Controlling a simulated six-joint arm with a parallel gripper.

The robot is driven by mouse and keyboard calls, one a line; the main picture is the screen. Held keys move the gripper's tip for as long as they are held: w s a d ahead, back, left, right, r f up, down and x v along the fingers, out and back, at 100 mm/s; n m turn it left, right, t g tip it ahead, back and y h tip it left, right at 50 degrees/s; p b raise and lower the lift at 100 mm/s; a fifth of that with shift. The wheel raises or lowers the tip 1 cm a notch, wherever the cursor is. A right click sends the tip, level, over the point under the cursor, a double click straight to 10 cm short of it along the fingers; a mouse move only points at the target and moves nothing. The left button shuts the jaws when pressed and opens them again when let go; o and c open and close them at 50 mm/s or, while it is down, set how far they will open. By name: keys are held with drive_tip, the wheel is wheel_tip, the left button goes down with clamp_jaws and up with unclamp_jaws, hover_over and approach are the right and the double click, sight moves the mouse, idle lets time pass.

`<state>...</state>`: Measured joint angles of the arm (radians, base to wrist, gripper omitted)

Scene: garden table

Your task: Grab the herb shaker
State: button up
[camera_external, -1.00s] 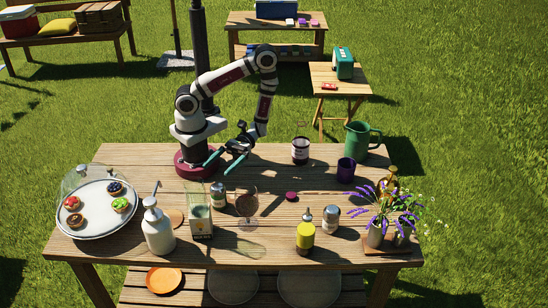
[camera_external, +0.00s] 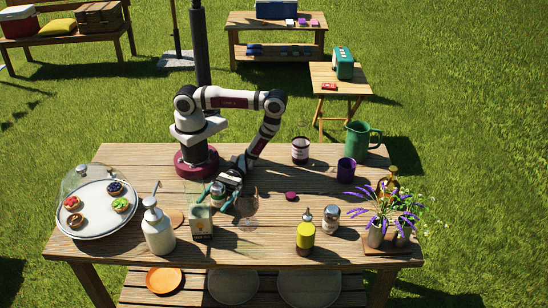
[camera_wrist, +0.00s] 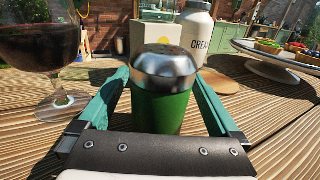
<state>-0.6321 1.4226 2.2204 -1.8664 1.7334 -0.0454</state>
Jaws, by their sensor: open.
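The herb shaker (camera_wrist: 162,105) has a domed metal cap with holes and a green body. In the wrist view it stands upright between the two teal fingers of my gripper (camera_wrist: 160,112), which are open on either side of it. A gap shows between the shaker and each finger. In the external view my gripper (camera_external: 213,198) is low over the table behind the carton, around the shaker (camera_external: 218,190), which is partly hidden by the gripper.
A wine glass (camera_wrist: 40,45) stands close beside my gripper. A carton (camera_external: 201,222) and a white cream bottle (camera_external: 158,232) stand in front. A second metal-capped shaker (camera_external: 330,219) and a yellow bottle (camera_external: 305,236) are to the right. A domed pastry tray (camera_external: 92,232) is at left.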

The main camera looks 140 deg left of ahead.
drive_tip(key=c, duration=1.5)
